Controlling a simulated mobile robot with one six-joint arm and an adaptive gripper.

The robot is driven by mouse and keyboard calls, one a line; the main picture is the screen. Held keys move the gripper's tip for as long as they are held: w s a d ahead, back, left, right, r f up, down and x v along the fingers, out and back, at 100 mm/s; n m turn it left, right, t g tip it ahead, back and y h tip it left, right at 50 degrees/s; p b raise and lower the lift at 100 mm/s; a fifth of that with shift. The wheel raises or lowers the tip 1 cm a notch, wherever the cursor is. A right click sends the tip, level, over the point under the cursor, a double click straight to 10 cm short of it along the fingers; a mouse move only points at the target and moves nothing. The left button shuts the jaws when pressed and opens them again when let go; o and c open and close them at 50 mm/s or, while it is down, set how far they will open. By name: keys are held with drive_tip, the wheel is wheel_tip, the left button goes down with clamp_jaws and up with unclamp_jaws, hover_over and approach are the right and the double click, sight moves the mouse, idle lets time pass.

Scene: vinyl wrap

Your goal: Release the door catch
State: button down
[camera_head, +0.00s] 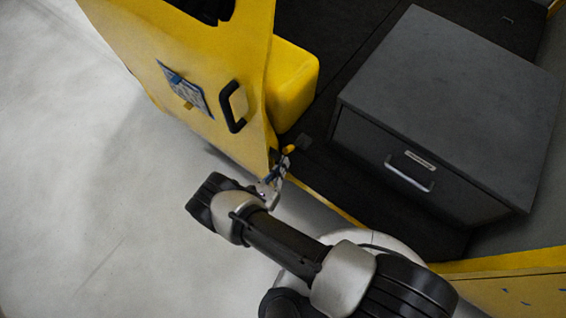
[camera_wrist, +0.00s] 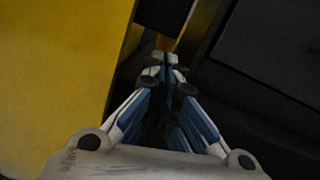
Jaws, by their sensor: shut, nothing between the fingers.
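The yellow door (camera_head: 205,75) stands at the upper left and has a black handle (camera_head: 231,107). A small piece with a yellow shaft and black end, perhaps the door catch (camera_head: 303,142), shows by the door's edge. My gripper (camera_head: 284,165) is beside the door's lower right edge, close to that piece. In the wrist view, my gripper (camera_wrist: 166,62) has its fingers drawn together with nothing seen between them. A dark block (camera_wrist: 164,14) with a dull yellow tab lies just beyond the fingertips; I cannot tell whether they touch. The door also fills the wrist view's left side (camera_wrist: 60,70).
A grey drawer cabinet (camera_head: 450,100) with a metal handle stands at the right on a dark floor. A yellow box-like part (camera_head: 291,85) is behind the door. A taped note (camera_head: 184,90) is on the door. The pale floor (camera_head: 70,190) at left is clear.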

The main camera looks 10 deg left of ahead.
drive_tip(key=shift+w+r, duration=0.25)
drive_tip(key=shift+r, duration=0.15)
